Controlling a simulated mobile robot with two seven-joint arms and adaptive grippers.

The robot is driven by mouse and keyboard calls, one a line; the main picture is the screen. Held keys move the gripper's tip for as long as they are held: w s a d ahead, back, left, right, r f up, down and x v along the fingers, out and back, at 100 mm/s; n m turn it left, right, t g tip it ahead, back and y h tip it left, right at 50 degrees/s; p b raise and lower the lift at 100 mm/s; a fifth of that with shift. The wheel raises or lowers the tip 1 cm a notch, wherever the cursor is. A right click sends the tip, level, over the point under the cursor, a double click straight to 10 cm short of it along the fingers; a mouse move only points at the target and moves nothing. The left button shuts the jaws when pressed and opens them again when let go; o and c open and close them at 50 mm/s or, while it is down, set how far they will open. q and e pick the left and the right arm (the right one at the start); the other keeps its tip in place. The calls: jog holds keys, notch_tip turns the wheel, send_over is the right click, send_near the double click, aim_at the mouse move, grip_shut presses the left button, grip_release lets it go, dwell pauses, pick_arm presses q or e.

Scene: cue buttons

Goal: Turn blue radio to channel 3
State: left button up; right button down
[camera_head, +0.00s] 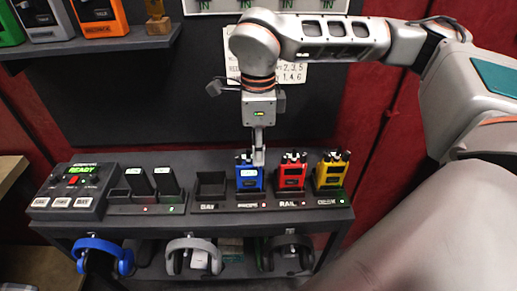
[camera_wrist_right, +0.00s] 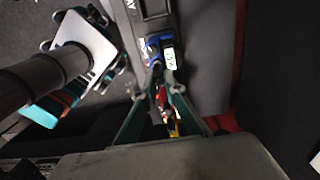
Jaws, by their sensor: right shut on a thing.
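The blue radio (camera_head: 249,178) stands upright in its slot on the dark desk rack, with a small lit display on its front. It also shows in the wrist view (camera_wrist_right: 154,46), beside a pale lit screen (camera_wrist_right: 169,58). My right gripper (camera_head: 258,157) points down at the top of the blue radio and is shut on it there. In the wrist view the two fingertips (camera_wrist_right: 160,72) meet at the radio's top edge. The exact part between them and the channel setting are too small to read. My left gripper is in neither view.
A red radio (camera_head: 291,175) and a yellow radio (camera_head: 330,172) stand close by on the right. An empty slot (camera_head: 211,185) is on the left. A control box (camera_head: 75,190) reads READY. Several headsets hang below. A shelf (camera_head: 90,43) is at upper left.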

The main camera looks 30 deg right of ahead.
jog(key=c, duration=2.1)
grip_release()
jog(key=shift+r, duration=0.1)
notch_tip(320, 180, up, 12)
jog(key=shift+w+f, duration=0.1)
